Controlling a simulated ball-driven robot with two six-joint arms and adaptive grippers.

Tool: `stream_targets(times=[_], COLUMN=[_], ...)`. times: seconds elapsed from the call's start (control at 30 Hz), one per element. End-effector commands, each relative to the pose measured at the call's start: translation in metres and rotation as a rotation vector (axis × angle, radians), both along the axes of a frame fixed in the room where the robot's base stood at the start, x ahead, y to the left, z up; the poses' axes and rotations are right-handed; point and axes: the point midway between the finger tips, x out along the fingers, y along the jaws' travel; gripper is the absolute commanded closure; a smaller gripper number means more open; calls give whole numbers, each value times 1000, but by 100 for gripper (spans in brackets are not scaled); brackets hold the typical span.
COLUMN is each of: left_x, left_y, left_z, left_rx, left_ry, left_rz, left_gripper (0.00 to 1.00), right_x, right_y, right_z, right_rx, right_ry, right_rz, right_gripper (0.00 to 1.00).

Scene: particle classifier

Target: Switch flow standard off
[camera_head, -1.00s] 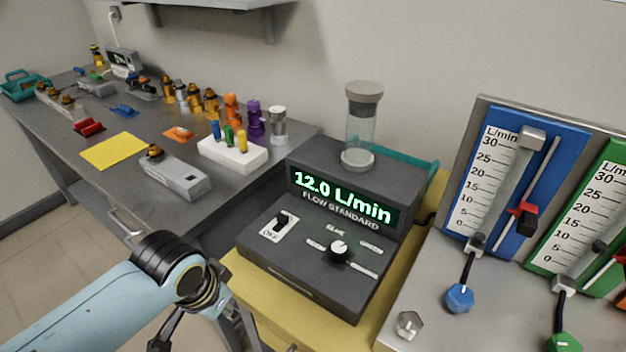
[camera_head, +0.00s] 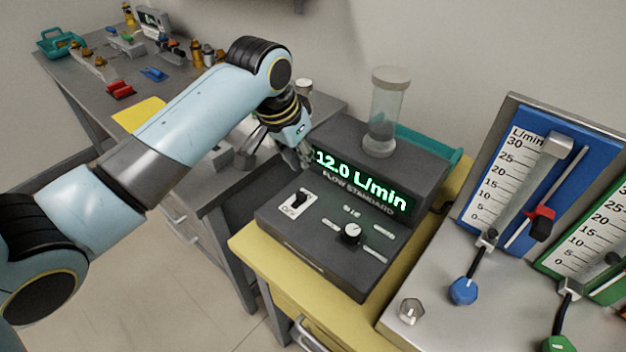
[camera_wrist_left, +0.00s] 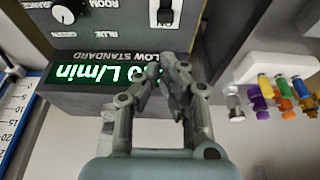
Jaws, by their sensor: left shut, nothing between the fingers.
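The flow standard (camera_head: 330,250) is a dark grey box on the yellow cabinet, its green display reading 12.0 L/min. Its black rocker switch (camera_head: 299,200) sits on a white plate at the left of the sloped panel, with a knob (camera_head: 351,233) to its right. My left gripper (camera_head: 306,160) is shut and empty, just above and behind the switch by the display's left end. In the left wrist view its fingers (camera_wrist_left: 172,72) are closed together in front of the display, and the switch (camera_wrist_left: 165,14) shows at the top edge. My right gripper is not in view.
A glass cylinder (camera_head: 386,112) stands on top of the flow standard. Blue (camera_head: 520,175) and green (camera_head: 590,235) flowmeter panels stand to the right, with a metal nut-like knob (camera_head: 411,310) in front. A grey bench (camera_head: 95,110) with small parts lies behind my arm.

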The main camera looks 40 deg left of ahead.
Motion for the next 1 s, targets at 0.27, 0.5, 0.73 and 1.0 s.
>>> stream_targets(times=[0.27,0.5,0.73,1.0], left_x=[12,26,32,32], left_y=[-1,-2,-3,-3], left_z=[-36,-75,-92,-93], left_rx=[-1,0,0,0], left_ry=[3,2,0,-1], left_rz=[2,0,0,0], left_gripper=[100,100,100,100], right_x=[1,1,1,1], right_y=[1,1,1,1], right_z=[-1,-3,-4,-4], right_rx=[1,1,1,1], right_ry=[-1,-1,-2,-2], right_rz=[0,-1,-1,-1], right_gripper=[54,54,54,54])
